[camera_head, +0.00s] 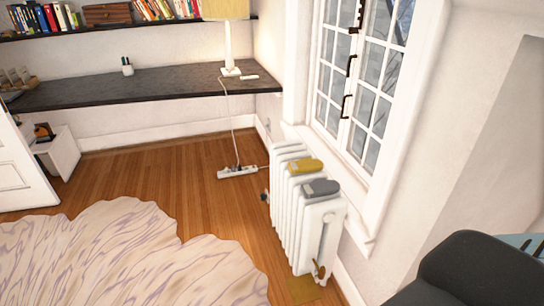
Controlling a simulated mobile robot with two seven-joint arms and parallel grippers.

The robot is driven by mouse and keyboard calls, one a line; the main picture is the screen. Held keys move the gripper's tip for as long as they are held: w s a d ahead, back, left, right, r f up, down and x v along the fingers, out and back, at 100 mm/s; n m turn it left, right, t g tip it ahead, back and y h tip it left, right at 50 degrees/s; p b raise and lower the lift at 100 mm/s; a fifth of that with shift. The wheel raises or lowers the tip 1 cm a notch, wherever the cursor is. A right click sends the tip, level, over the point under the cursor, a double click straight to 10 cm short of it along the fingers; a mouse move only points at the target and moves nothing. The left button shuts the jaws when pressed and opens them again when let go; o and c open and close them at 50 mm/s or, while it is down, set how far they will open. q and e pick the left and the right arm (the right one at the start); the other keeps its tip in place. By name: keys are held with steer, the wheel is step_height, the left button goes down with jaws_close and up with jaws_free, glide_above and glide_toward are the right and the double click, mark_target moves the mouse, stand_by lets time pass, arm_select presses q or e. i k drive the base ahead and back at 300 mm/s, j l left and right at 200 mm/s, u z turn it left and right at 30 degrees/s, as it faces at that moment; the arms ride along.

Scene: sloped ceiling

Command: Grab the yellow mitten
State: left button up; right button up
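The yellow mitten (305,167) lies flat on top of the white radiator (297,222) below the window. A grey mitten (320,188) lies beside it on the same radiator, nearer to me. The two mittens are close together; I cannot tell whether they touch. Neither of my grippers shows in the head view.
Wooden floor (215,205) is open in front of the radiator. A pale wavy rug (130,262) covers the lower left. A power strip (238,172) with a cord lies near the wall. A dark shelf desk (150,87) runs along the back. A dark rounded seat (475,270) stands at lower right.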

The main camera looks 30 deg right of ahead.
mark_target(305, 165)
steer(key=i+j, duration=0.1)
steer(key=i, duration=1.3)
steer(key=i+z, duration=0.55)
steer(key=z, duration=0.25)
steer(key=i+j+z, duration=0.1)
steer(key=i+z, duration=0.4)
steer(key=z, duration=0.35)
steer(key=i+z, duration=0.1)
steer(key=z, duration=0.35)
steer(key=i+j+z, duration=0.1)
steer(key=z, duration=0.35)
steer(key=i+j+z, duration=0.2)
steer(key=z, duration=0.2)
steer(key=i+j+z, duration=0.2)
steer(key=z, duration=0.2)
